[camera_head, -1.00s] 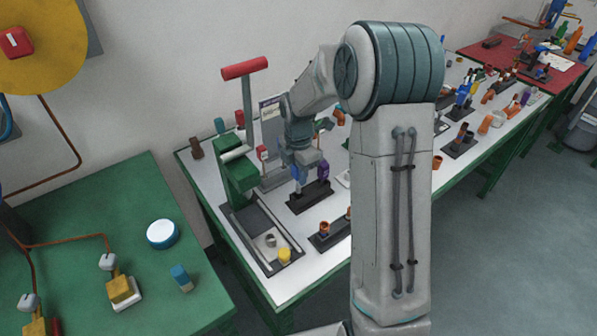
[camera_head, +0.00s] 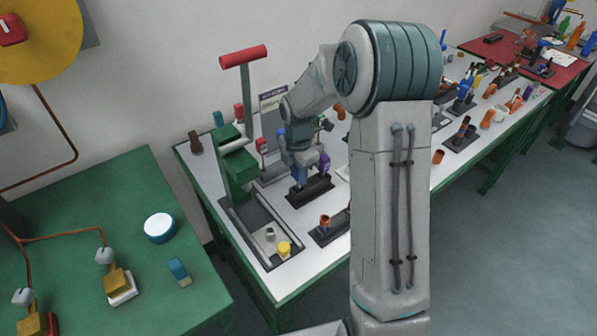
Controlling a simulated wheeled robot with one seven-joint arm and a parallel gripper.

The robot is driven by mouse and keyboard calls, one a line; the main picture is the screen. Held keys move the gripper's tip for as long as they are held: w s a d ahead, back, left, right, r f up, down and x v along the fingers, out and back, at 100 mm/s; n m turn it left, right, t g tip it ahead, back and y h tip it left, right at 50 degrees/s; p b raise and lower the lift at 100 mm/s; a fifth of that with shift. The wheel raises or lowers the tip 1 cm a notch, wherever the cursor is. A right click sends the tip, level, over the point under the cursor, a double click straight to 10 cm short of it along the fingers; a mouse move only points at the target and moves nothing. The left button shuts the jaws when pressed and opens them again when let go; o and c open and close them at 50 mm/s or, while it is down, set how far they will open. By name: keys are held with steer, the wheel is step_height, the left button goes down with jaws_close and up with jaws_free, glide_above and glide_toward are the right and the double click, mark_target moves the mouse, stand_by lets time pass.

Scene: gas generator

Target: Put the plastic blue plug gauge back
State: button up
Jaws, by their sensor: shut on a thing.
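The blue plug gauge (camera_head: 299,177) is upright under my gripper (camera_head: 299,166), at the left part of a black holder (camera_head: 316,191) on the white-topped bench. My gripper is shut on the gauge. The gauge's lower end meets the holder in this view, but I cannot tell whether it sits in a hole. A purple gauge (camera_head: 324,164) stands in the same holder, just right of my gripper. My own wrist and the small scale hide the fingertips in part.
A green press with a red handle (camera_head: 243,57) stands close on the left. A black holder with an orange-brown piece (camera_head: 325,221) is in front. A yellow-topped part (camera_head: 284,248) lies on the press base. More fixtures fill the bench to the right.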

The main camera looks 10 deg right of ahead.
steer(key=shift+f+b, duration=0.75)
steer(key=shift+f, duration=0.45)
steer(key=o, duration=0.9)
